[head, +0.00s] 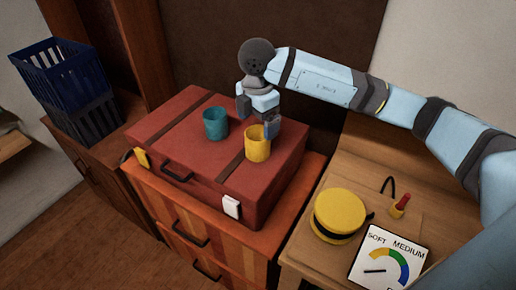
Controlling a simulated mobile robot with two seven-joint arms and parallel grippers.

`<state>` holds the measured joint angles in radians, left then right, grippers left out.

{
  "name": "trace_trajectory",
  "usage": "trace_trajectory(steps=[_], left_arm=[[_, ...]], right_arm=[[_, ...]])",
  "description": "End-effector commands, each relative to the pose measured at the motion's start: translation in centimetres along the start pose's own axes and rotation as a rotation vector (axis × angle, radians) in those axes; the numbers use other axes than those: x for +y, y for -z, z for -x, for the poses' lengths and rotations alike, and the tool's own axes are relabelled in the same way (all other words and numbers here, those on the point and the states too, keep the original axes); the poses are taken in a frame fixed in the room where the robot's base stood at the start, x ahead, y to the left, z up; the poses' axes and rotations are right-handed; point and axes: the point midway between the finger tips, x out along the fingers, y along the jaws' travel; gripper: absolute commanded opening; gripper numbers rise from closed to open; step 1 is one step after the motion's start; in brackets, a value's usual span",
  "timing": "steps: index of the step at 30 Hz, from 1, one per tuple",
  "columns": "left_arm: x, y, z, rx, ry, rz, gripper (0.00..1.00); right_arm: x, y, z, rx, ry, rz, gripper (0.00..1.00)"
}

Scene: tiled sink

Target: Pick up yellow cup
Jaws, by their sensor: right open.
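The yellow cup (257,147) stands upright on the red suitcase (196,178), near its right front part, by a dark strap. My right gripper (258,120) reaches in from the upper right and points down at the cup. Its jaws are open, with one finger behind the cup's right rim and the other to its upper left. I cannot tell whether a finger touches the cup. My left gripper is not in view.
A teal cup (215,123) stands close to the left on the suitcase. Blue crates (66,85) stand at the far left. On the wooden table at right are a yellow hat (340,212), a small red-tipped item (400,205) and a dial card (388,262).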

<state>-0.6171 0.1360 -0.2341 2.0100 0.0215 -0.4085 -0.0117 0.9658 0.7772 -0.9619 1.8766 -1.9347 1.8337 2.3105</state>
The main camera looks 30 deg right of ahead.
Motion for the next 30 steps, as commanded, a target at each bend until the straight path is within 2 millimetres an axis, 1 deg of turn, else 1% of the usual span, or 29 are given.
trace_trajectory(steps=[1, 3, 8, 15, 17, 20, 26, 27, 29, 30], left_arm=[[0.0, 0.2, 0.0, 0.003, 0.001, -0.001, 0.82], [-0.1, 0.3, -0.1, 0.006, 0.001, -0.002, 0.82], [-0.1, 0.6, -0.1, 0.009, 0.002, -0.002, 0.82], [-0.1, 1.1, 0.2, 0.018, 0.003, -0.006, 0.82], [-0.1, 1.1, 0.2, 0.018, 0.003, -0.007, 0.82], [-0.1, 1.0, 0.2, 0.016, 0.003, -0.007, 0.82], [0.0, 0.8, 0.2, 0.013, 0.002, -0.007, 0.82], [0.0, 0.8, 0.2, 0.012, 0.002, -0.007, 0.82], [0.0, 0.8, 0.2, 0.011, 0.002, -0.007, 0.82], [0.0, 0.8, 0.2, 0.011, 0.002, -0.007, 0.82]], right_arm=[[0.0, 0.0, -0.7, 0.0, 0.002, -0.001, 0.97], [0.0, 0.0, -1.3, 0.0, 0.0, -0.001, 0.97], [-0.1, 0.1, -2.3, 0.001, 0.001, 0.0, 0.97], [-0.5, 0.2, -5.8, 0.001, 0.001, -0.001, 0.97], [-0.5, 0.3, -6.4, 0.001, 0.001, 0.0, 0.97], [-0.5, 0.3, -6.8, 0.001, 0.0, 0.001, 0.97], [-0.4, 0.3, -6.9, 0.001, -0.001, 0.001, 0.97], [-0.4, 0.3, -6.9, 0.001, -0.001, 0.001, 0.87], [-0.4, 0.3, -6.9, 0.001, -0.001, 0.001, 0.74], [-0.4, 0.3, -6.9, 0.001, -0.001, 0.001, 0.64]])
